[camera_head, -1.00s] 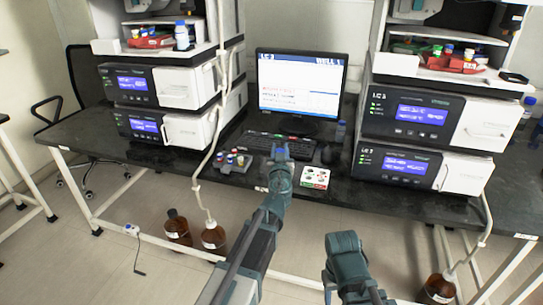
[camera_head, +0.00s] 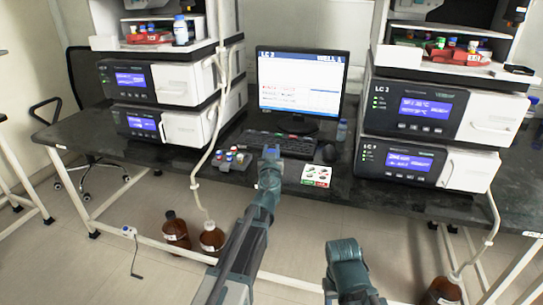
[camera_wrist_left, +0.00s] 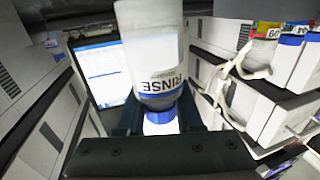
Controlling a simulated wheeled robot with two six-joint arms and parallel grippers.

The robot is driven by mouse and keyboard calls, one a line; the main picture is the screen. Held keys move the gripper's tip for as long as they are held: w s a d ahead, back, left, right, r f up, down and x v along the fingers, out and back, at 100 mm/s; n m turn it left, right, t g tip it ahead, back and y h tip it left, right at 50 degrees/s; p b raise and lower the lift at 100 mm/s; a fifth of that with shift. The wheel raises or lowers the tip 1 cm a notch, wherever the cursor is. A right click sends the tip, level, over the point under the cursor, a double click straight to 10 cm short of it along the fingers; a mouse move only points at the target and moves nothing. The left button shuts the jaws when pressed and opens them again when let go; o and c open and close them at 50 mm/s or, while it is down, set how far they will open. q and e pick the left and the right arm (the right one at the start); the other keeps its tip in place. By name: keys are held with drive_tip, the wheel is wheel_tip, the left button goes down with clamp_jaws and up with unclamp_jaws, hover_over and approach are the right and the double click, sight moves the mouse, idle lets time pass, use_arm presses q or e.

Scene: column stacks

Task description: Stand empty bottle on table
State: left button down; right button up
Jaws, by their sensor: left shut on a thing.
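In the left wrist view a clear bottle (camera_wrist_left: 152,45) fills the centre. It has a blue band, a blue-and-white cap and a RINSE label that reads upside down. Its cap end is toward my left gripper (camera_wrist_left: 160,124), and its body extends away. My left gripper is shut on it. In the head view my left gripper (camera_head: 270,153) is in front of the keyboard, over the near edge of the dark table (camera_head: 85,133). I cannot make out the held bottle there. My right arm shows at the lower middle; its fingers are hidden.
A monitor (camera_head: 298,85), keyboard (camera_head: 284,144) and mouse (camera_head: 330,152) stand mid-table. A vial rack (camera_head: 231,160) and a printed card (camera_head: 316,176) lie near the front edge. A small blue-capped bottle (camera_head: 342,130) stands right of the monitor. Instrument stacks flank both sides.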

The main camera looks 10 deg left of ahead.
use_arm(q)
drive_tip(key=shift+r, duration=0.1)
drive_tip(key=shift+f, duration=0.25)
drive_tip(key=c, duration=0.6)
unclamp_jaws()
drive_tip(key=shift+r, duration=0.1)
drive_tip(key=shift+o, duration=0.2)
drive_tip(key=shift+r, duration=0.15)
drive_tip(key=v, duration=1.2)
drive_tip(key=shift+r, duration=0.1)
